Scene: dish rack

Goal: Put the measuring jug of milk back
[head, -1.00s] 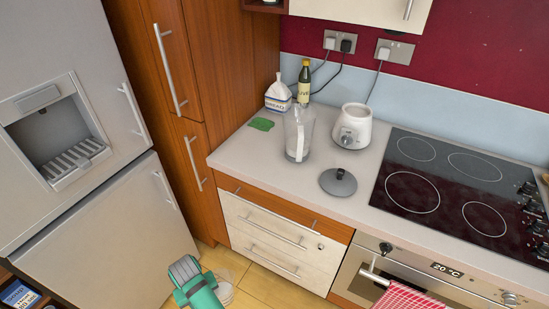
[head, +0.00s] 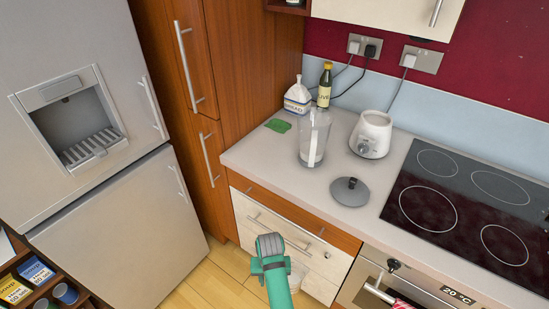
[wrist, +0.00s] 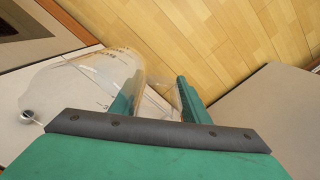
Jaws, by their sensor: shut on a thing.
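In the wrist view a clear measuring jug (wrist: 78,82) with printed marks lies across my gripper (wrist: 160,98). One finger shows through its clear wall, and the other is to its right. My gripper is shut on the jug, but I cannot tell whether by wall or handle. In the head view my gripper (head: 270,242) is in front of the cream drawers, below the worktop. Part of the jug (head: 297,276) shows just right of my arm, the rest hidden. I cannot make out the milk level.
A closed fridge (head: 120,215) stands at left. On the worktop (head: 265,160) are a clear blender jar (head: 314,135), white blender base (head: 371,135), grey lid (head: 350,191), bottle (head: 325,86) and green cloth (head: 278,126). The hob (head: 470,200) is at right.

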